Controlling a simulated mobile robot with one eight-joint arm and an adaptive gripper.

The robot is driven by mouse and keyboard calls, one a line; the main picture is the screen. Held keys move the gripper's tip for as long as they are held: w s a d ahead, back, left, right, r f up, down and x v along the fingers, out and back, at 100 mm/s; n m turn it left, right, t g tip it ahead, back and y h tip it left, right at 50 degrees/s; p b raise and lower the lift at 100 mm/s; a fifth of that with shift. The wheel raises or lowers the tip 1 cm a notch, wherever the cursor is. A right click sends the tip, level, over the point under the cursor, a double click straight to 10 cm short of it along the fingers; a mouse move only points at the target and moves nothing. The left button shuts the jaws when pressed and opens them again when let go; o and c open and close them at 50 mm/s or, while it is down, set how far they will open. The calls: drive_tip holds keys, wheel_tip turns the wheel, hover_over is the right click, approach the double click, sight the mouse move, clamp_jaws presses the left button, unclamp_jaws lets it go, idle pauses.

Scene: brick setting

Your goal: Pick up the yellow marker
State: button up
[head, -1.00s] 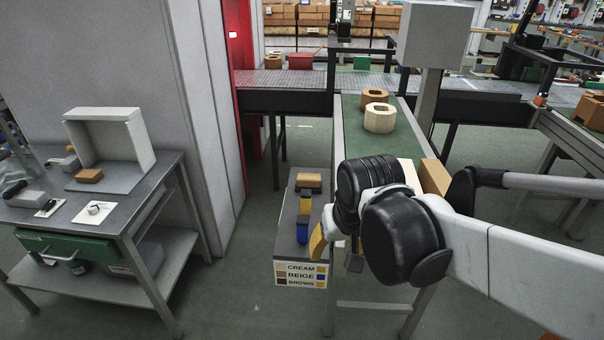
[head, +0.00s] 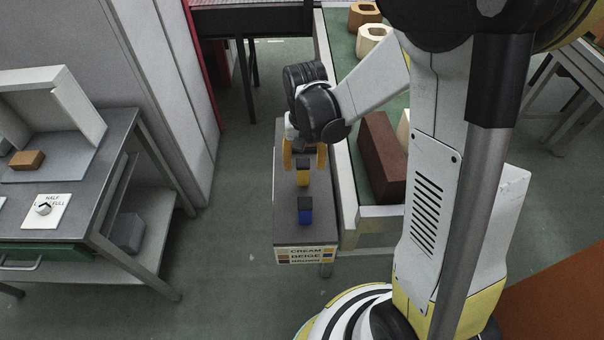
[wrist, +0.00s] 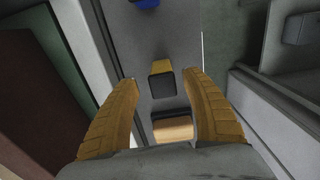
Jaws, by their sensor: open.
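The yellow marker (head: 303,178), a small yellow block with a dark top, stands on the grey stand (head: 290,233). It also shows in the wrist view (wrist: 162,68), in the gap between the fingertips. My gripper (head: 304,160) points down over the stand with its yellow-orange fingers apart and nothing held. In the wrist view my gripper (wrist: 160,82) has a finger on each side of the marker, with visible space on both sides. How far the tips are above it I cannot tell. A blue marker (head: 305,214) with a dark top stands nearer the stand's front.
A tan-topped block (wrist: 172,129) lies close by on the stand. A green conveyor with a pale frame (head: 347,190) runs along the right, carrying a long brown block (head: 380,158). A grey workbench (head: 95,205) is at left, with open floor between.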

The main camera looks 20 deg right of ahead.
sight(303, 173)
drive_tip(key=f+b, duration=0.2)
drive_tip(key=f, duration=0.1)
drive_tip(key=f+b, duration=0.1)
drive_tip(key=f, duration=0.1)
drive_tip(key=shift+w+a+f, duration=0.1)
drive_tip(key=shift+w+f, duration=0.05)
drive_tip(key=shift+w, duration=0.1)
clamp_jaws()
